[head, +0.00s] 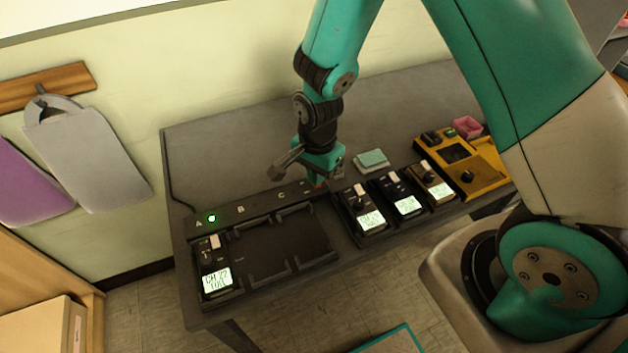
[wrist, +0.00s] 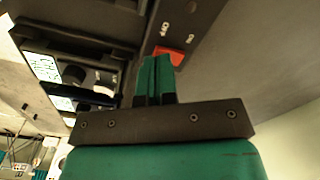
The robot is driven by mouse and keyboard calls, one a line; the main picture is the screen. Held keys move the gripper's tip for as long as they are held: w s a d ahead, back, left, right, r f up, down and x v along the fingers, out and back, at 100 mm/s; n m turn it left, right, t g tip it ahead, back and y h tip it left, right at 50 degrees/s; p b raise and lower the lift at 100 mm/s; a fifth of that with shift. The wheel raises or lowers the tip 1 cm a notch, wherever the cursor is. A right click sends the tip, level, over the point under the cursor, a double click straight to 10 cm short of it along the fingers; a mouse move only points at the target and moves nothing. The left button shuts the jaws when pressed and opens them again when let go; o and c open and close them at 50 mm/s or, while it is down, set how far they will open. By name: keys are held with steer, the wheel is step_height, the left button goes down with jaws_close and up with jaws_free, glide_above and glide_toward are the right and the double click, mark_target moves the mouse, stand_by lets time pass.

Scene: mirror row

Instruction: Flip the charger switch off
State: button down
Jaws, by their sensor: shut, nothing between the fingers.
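The charger switch is a red rocker (wrist: 170,57) on a dark strip in the wrist view, with small white lettering beside it. In the head view, a sliver of red (head: 318,184) shows under my gripper (head: 320,178). The charger (head: 240,213) is a long dark unit with bays marked A, B and C and a green light (head: 212,218) lit by A. In the wrist view, my gripper's green fingers (wrist: 154,62) are shut and empty, their tips right beside the red switch. I cannot tell whether they touch it.
A radio (head: 211,254) with a lit screen stands in the left bay; the bays beside it are empty. Several radios (head: 367,213) with lit screens stand to the right. A green pad (head: 372,160) lies behind them, and a yellow tray (head: 478,172) is at the far right.

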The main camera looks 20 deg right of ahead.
steer(key=shift+f+b, duration=0.4)
steer(key=shift+f, duration=0.2)
step_height(320, 180, up, 7)
steer(key=p, duration=0.6)
steer(key=shift+r, duration=0.1)
stand_by(0.6)
steer(key=shift+r, duration=0.15)
steer(key=s+a+r+n+y, duration=0.1)
steer(key=s+a+r+n, duration=0.1)
steer(key=s+r+n, duration=0.45)
steer(key=s+a+r+n+y, duration=0.15)
steer(key=r+n, duration=0.25)
steer(key=r, duration=0.6)
steer(key=s+a+r+n+y, duration=0.1)
steer(key=s+r+n, duration=0.7)
steer(key=s, duration=0.2)
steer(key=shift+s+a+n+y, duration=0.15)
steer(key=shift+s+n+y, duration=0.15)
steer(key=shift+n+y, duration=0.05)
